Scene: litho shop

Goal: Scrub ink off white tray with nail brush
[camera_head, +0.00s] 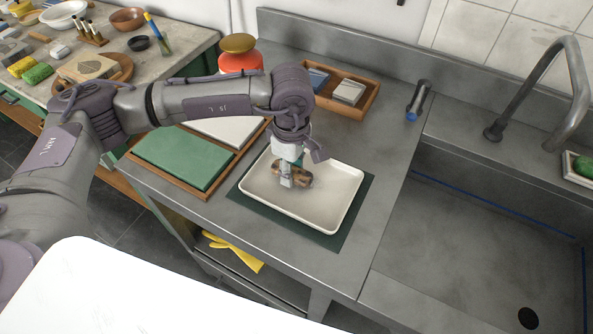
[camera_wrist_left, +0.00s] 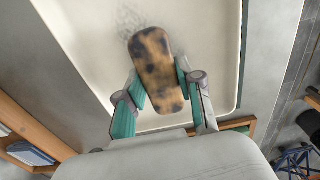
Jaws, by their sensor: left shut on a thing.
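The white tray (camera_head: 336,203) lies on a dark green mat (camera_head: 244,203) on the steel counter left of the sink. My left gripper (camera_head: 287,178) points down over the tray's left half, shut on the nail brush (camera_head: 304,177). In the left wrist view the brush (camera_wrist_left: 158,72) has a brown, mottled tortoiseshell back and sits between the two teal-padded fingers (camera_wrist_left: 158,93). Its bristles are hidden underneath, so I cannot tell whether they touch the tray. A faint grey ink smudge (camera_wrist_left: 130,18) shows on the tray (camera_wrist_left: 205,60) just beyond the brush. My right gripper is not in view.
A green slab (camera_head: 184,157) in a wooden holder lies left of the tray. A wooden box (camera_head: 366,103) with blocks and a red jar (camera_head: 240,62) stand behind. The sink (camera_head: 470,250) and faucet (camera_head: 572,90) are at right. Yellow gloves (camera_head: 235,251) hang below the counter.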

